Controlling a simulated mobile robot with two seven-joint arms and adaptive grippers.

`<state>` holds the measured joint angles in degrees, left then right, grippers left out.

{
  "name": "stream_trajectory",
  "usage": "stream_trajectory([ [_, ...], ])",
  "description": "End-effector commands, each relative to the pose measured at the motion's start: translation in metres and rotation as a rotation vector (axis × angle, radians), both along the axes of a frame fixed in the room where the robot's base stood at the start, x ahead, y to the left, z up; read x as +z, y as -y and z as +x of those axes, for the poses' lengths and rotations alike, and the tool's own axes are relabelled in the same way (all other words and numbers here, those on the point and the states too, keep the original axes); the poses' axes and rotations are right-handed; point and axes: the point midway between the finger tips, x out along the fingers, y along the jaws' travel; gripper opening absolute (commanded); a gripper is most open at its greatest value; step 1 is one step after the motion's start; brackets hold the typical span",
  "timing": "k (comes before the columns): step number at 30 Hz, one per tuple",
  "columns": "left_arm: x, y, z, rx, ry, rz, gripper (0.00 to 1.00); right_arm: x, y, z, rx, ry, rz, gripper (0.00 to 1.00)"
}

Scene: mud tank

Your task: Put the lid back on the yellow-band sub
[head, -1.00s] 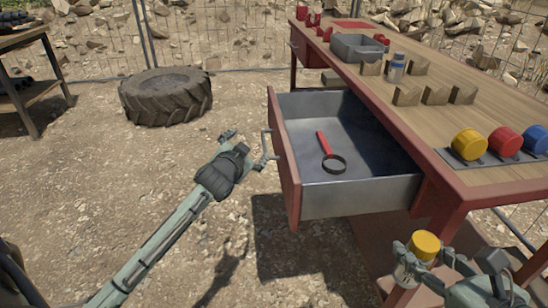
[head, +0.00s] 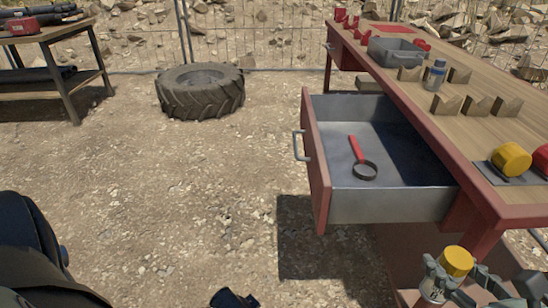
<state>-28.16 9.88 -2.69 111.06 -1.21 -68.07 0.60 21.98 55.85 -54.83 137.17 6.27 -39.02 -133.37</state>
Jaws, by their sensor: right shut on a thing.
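My right gripper (head: 440,284) is at the bottom right, shut around a pale cylinder with a yellow top (head: 457,260), held upright. Its lower part is hidden by the fingers and frame edge, and I cannot tell if the yellow top is a separate lid. Another yellow cap (head: 511,160) lies on a grey plate on the bench top. A small pale cylinder with a blue band (head: 434,76) stands among the wooden V-blocks. A dark tip (head: 235,299) at the bottom edge seems to be my left gripper; its jaws are not readable.
The bench's drawer (head: 391,204) stands open, with a red-handled magnifying glass (head: 364,170) inside. A grey tray (head: 396,52) sits farther back on the bench (head: 450,125). A tyre (head: 201,92) lies on the ground. Open ground lies left of the drawer.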

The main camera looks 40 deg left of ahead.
Motion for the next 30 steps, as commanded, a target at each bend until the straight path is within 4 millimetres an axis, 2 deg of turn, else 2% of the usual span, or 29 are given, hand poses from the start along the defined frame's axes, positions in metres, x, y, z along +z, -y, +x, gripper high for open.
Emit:
stream_trajectory([
  [5, 0.000, 0.000, 0.001, 0.000, 0.001, 0.001, 0.81, -0.001, 0.001, 0.002, -0.036, 0.001, 0.007, 0.00],
  [8, 0.000, 0.000, 0.001, 0.000, 0.002, 0.001, 0.81, -0.009, 0.010, 0.008, -0.129, -0.005, 0.009, 0.00],
  [14, 0.001, 0.000, 0.001, 0.000, 0.003, 0.001, 0.81, -0.037, 0.063, 0.016, -0.414, -0.010, 0.005, 0.00],
  [18, 0.001, 0.000, 0.001, 0.000, 0.003, 0.001, 0.81, -0.055, 0.103, 0.012, -0.580, -0.007, 0.001, 0.00],
  [21, 0.001, 0.000, 0.001, 0.000, 0.003, 0.001, 0.81, -0.063, 0.123, 0.008, -0.656, -0.003, 0.000, 0.00],
  [24, 0.001, 0.000, 0.001, 0.000, 0.003, 0.001, 0.81, -0.066, 0.133, 0.005, -0.694, 0.001, 0.001, 0.00],
  [30, 0.001, 0.000, 0.001, -0.001, 0.004, 0.001, 0.81, -0.066, 0.136, 0.005, -0.703, 0.005, 0.001, 0.00],
])
